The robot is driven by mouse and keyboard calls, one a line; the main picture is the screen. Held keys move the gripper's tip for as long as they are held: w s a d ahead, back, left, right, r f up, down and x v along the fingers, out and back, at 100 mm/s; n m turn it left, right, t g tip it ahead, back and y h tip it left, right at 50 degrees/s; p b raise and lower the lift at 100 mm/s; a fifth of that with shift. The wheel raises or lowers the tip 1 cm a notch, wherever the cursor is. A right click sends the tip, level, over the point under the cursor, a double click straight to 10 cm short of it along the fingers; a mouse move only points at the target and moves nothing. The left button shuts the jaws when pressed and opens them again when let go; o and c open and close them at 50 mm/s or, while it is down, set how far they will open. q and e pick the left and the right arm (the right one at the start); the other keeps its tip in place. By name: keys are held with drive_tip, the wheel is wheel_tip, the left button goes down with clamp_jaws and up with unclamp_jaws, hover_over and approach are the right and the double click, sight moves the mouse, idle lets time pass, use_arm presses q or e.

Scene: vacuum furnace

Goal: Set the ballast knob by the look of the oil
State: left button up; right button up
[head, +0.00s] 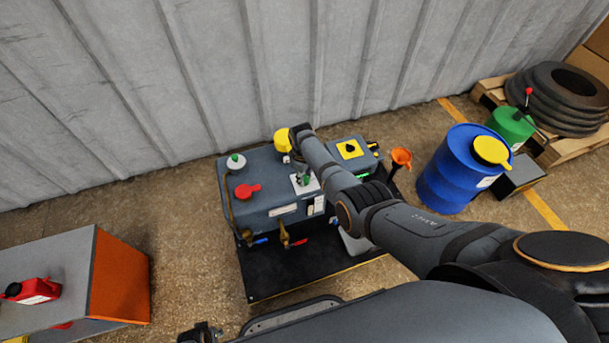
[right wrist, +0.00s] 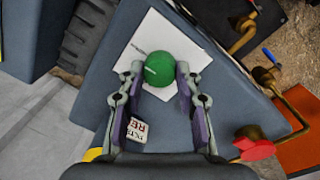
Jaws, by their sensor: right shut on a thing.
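The grey pump unit (head: 262,205) stands on a black base by the wall. Its green ballast knob (head: 306,180) sits on a white plate on top. In the right wrist view the knob (right wrist: 171,69) is round, with a white mark on its left side. My right gripper (right wrist: 159,74) is shut on it, one finger on each side. In the head view my right arm hides part of the pump. A small pale panel (head: 317,206) is on the pump's front; I cannot make out any oil in it. A dark part at the bottom edge may be my left gripper (head: 201,333).
A red handle (head: 247,190), a white-and-green cap (head: 236,162) and a yellow cap (head: 282,140) are near the knob. An orange funnel (head: 401,157) and a blue drum (head: 452,175) stand right. A red can (head: 33,290) is on the cabinet at left.

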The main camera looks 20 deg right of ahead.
drive_tip(key=shift+m, duration=0.3)
drive_tip(key=o, duration=1.2)
drive_tip(key=shift+c, duration=0.2)
drive_tip(key=shift+r, duration=0.1)
wheel_tip(320, 180, up, 12)
drive_tip(key=shift+s+a, duration=0.2)
drive_tip(key=shift+a, duration=0.15)
